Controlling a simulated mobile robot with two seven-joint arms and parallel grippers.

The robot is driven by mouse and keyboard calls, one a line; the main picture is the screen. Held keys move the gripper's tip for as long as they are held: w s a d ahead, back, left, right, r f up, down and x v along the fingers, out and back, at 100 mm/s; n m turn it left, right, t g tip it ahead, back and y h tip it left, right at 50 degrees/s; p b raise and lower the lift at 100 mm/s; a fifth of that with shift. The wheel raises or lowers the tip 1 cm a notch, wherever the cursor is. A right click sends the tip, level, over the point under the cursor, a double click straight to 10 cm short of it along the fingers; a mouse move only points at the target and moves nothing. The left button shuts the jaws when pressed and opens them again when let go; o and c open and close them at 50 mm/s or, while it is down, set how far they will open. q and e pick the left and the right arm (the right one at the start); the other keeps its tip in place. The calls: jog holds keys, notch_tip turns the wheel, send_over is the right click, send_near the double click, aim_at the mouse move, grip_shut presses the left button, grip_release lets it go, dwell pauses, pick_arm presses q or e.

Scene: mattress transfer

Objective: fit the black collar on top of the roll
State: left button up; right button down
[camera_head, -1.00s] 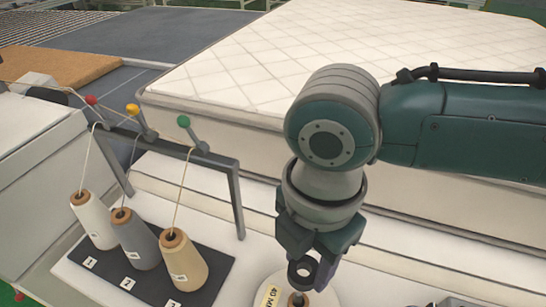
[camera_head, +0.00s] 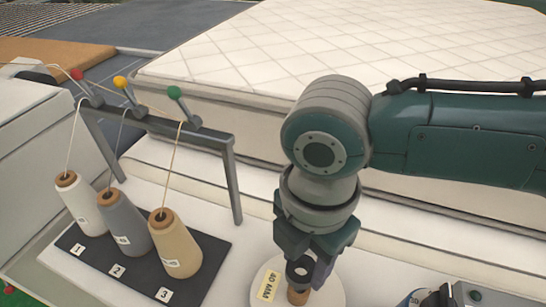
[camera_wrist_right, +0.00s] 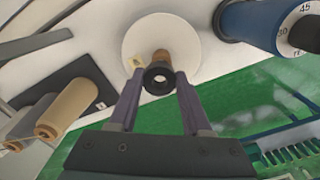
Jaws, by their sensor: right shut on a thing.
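The black collar (camera_head: 299,269) is a small ring held between the fingertips of my right gripper (camera_head: 310,262). In the right wrist view the collar (camera_wrist_right: 158,79) shows its open hole between the two fingers. The roll (camera_head: 334,289) is a white disc with a yellow "40 MM" label and a brown core (camera_head: 298,297) standing up from it. The collar is at the core's upper end in the head view; I cannot tell whether they touch. In the right wrist view the core (camera_wrist_right: 162,57) shows just beyond the collar. My left gripper is not in view.
Three thread cones (camera_head: 175,245) stand on a black numbered mat (camera_head: 105,268) at left, under a grey thread frame (camera_head: 232,190). A white mattress (camera_head: 300,45) lies behind. A blue spool with a marked dial (camera_wrist_right: 262,22) is at upper right in the right wrist view.

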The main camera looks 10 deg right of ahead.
dwell(0.4)
jog(key=shift+p, duration=0.5)
dwell(0.8)
jog(key=shift+f, duration=0.3)
jog(key=shift+f+b, duration=1.5)
jog(key=shift+f, duration=0.05)
jog(key=shift+c, duration=1.3)
grip_release()
jog(key=shift+r, duration=0.1)
notch_tip(320, 180, up, 10)
jog(key=p, duration=0.1)
